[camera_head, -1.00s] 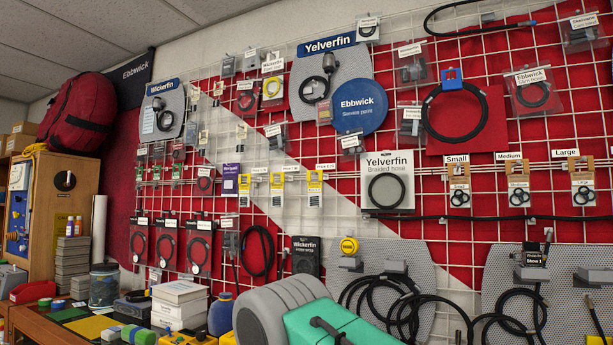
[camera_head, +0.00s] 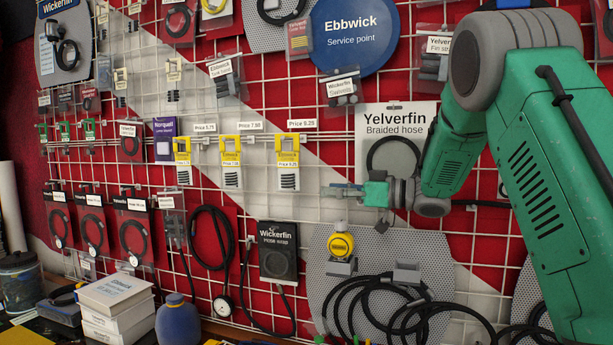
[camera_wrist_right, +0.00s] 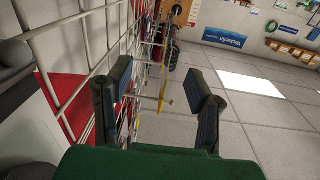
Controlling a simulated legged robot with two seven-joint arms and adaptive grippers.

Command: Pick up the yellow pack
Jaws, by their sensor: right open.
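Three yellow-topped packs hang on hooks in a row on the wire grid wall in the head view: a left one (camera_head: 183,160), a middle one (camera_head: 231,163) and a right one (camera_head: 288,162). Each has a white price label above it. My right gripper (camera_head: 337,190) is a little right of the right pack and slightly lower, pointing left along the wall, apart from it. In the right wrist view my gripper (camera_wrist_right: 160,74) is open and empty. A thin yellow edge (camera_wrist_right: 163,92) shows beyond and between its fingers, seen edge-on. My left gripper is not in view.
The wire grid (camera_wrist_right: 68,75) runs close beside my right gripper's left finger. A Yelverfin hose pack (camera_head: 370,122) hangs just above the gripper. Open floor (camera_wrist_right: 250,115) lies right of the gripper.

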